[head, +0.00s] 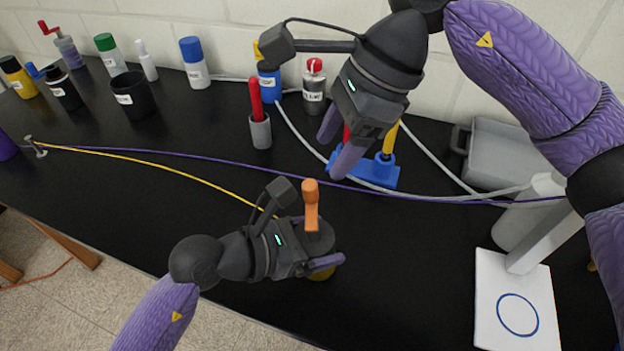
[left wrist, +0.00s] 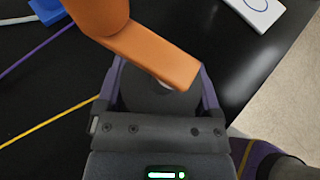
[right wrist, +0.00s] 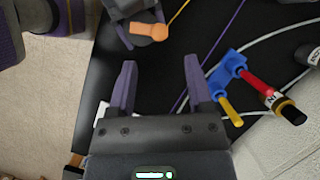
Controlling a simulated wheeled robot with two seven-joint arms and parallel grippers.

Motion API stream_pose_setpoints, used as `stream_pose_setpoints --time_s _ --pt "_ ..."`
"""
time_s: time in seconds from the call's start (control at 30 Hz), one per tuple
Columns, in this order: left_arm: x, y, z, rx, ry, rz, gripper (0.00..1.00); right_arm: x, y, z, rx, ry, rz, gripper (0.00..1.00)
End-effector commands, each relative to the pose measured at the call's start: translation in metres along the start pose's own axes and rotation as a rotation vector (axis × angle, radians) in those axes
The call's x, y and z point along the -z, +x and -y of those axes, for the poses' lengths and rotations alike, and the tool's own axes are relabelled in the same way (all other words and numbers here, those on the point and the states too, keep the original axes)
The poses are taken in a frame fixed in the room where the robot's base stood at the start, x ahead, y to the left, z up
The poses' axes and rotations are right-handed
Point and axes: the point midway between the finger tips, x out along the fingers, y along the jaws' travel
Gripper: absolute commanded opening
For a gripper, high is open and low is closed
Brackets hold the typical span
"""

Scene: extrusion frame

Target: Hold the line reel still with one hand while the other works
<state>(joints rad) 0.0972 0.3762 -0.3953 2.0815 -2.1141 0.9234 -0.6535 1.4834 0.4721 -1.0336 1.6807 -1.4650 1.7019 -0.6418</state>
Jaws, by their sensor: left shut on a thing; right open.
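The line reel (head: 322,240) is a dark drum with an orange crank handle (head: 311,203). It stands near the front middle of the black bench. My left gripper (head: 316,246) is shut around the drum. In the left wrist view, the drum (left wrist: 150,98) sits between the fingers, partly hidden under the orange crank (left wrist: 150,48). A yellow line (head: 180,172) runs from the reel to a small metal post (head: 36,148) at the far left. My right gripper (head: 338,146) is open and empty, above and behind the reel. The crank also shows in the right wrist view (right wrist: 150,32).
A blue holder (head: 372,174) with red and yellow upright tools stands beneath my right gripper. A purple line (head: 250,172) and grey cables cross the bench. Bottles and cups line the back. A white card with a blue circle (head: 516,310) lies at right. The bench's left middle is mostly clear.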

Motion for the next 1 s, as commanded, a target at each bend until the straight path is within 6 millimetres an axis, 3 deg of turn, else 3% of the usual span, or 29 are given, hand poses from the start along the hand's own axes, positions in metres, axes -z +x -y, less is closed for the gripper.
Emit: stream_pose_setpoints --time_s 0.1,0.3,0.63,0.93,1.0 --pt "0.0 0.0 0.0 0.0 0.0 0.0 0.18 0.0 0.032 -0.001 -0.005 -0.001 0.002 0.65" --pt "0.0 0.0 0.0 0.0 0.0 0.0 0.18 0.0 0.067 0.0 -0.002 -0.002 0.001 0.65" --pt "0.0 0.0 0.0 0.0 0.0 0.0 0.18 0.0 0.075 0.0 -0.001 -0.002 0.002 0.65" --pt "0.0 0.0 0.0 0.0 0.0 0.0 0.18 0.0 0.075 0.0 -0.001 -0.002 0.002 0.04" --pt "0.0 0.0 0.0 0.0 0.0 0.0 0.18 0.0 0.074 0.0 -0.001 -0.002 0.002 0.0"
